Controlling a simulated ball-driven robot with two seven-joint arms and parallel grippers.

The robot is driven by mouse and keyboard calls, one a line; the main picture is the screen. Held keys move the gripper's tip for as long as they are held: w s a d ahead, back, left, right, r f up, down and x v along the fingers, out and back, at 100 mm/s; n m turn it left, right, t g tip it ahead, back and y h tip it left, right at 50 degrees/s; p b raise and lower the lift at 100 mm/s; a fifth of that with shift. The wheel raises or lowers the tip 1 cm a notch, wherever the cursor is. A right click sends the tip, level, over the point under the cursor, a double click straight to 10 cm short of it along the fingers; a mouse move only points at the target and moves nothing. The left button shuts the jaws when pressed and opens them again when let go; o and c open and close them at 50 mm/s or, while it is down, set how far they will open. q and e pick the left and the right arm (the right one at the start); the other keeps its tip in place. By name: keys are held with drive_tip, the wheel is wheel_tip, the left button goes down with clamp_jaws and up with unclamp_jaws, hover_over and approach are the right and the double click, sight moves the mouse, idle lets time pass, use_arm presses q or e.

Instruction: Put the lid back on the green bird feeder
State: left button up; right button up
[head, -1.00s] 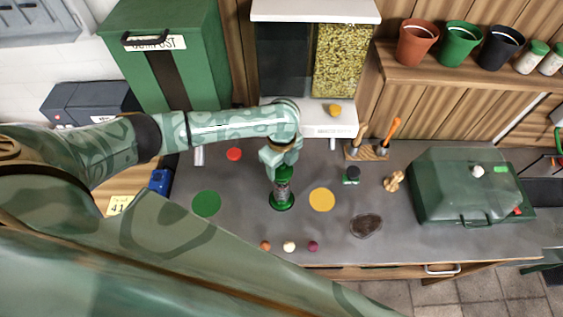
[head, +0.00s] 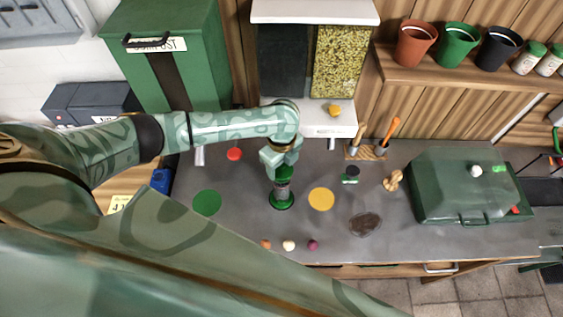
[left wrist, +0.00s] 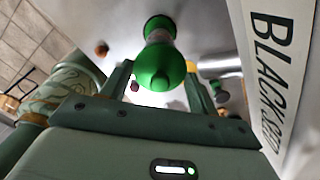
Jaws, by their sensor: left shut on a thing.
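The green bird feeder (head: 282,188) stands upright on the grey bench, with a clear tube and a round green base. Its green lid (head: 284,171) is at the top of the tube. My left gripper (head: 281,165) is right above the feeder, pointing down and shut on the lid. In the left wrist view, the lid (left wrist: 155,66) with its small knob lies between the fingers, in line with the tube and base (left wrist: 160,25) behind it. I cannot tell whether the lid is fully seated. My right gripper is not in view.
A green disc (head: 206,203) and a yellow disc (head: 321,199) flank the feeder. Three small balls (head: 289,245) lie near the front edge. A seed dispenser (head: 340,62) stands behind. A dark green grill-like box (head: 465,187) is at right. A brown patch (head: 365,224) lies front right.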

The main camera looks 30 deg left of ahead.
use_arm(q)
drive_tip(key=shift+f+p, duration=0.2)
drive_tip(key=shift+p, duration=0.4)
idle(1.0)
drive_tip(key=o, duration=1.4)
drive_tip(key=shift+o, duration=0.2)
wheel_tip(320, 180, up, 5)
drive_tip(key=p, duration=0.5)
drive_tip(key=shift+p, duration=0.35)
drive_tip(key=shift+r+p, duration=0.5)
drive_tip(key=shift+r, duration=0.55)
clamp_jaws()
